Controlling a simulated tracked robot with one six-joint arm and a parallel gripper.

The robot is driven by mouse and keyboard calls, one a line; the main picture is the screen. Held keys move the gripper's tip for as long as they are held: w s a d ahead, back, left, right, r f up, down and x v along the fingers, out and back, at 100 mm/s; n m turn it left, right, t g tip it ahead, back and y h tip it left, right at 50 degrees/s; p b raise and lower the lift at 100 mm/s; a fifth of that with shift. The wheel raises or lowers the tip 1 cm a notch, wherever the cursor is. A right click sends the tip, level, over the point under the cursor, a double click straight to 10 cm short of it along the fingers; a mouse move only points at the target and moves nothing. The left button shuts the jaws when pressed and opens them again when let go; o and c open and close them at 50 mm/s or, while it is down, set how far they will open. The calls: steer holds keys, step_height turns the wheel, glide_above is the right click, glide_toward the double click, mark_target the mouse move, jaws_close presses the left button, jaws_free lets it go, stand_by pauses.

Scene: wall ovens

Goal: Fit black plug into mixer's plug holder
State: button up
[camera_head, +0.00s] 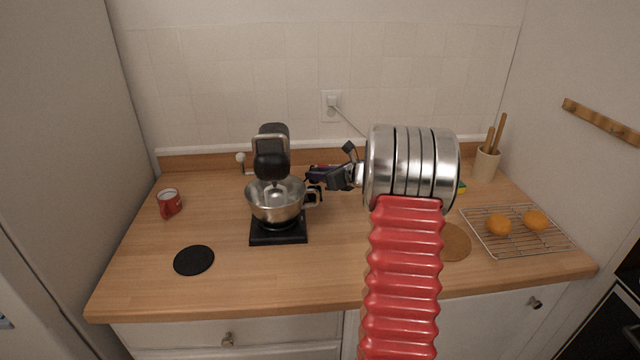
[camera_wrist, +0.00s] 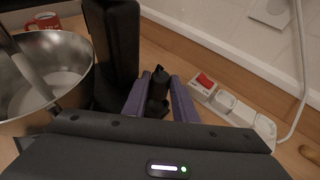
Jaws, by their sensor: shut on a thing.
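The black stand mixer (camera_head: 272,155) stands left of centre on the counter, with a steel bowl (camera_head: 275,205) on its base. My gripper (camera_head: 318,178) is just right of the mixer, reaching in from the right. In the wrist view my gripper's purple fingers (camera_wrist: 158,98) are shut on the black plug (camera_wrist: 157,86). The mixer's dark column (camera_wrist: 115,50) rises just left of the fingers, and the bowl (camera_wrist: 45,75) is further left. I cannot make out the plug holder in either view. The plug is hard to tell from my gripper in the head view.
A white power strip with a red switch (camera_wrist: 204,82) lies right of the fingers. Its white cord (camera_wrist: 300,70) runs towards the wall outlet (camera_head: 332,104). A red mug (camera_head: 169,204) and a black disc (camera_head: 194,260) are left of the mixer. Oranges (camera_head: 498,224) sit on a rack.

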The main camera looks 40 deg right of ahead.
steer(key=shift+f, duration=1.9)
steer(key=o, duration=1.1)
steer(key=shift+c, duration=0.2)
steer(key=v, duration=1.2)
steer(key=shift+a, duration=0.15)
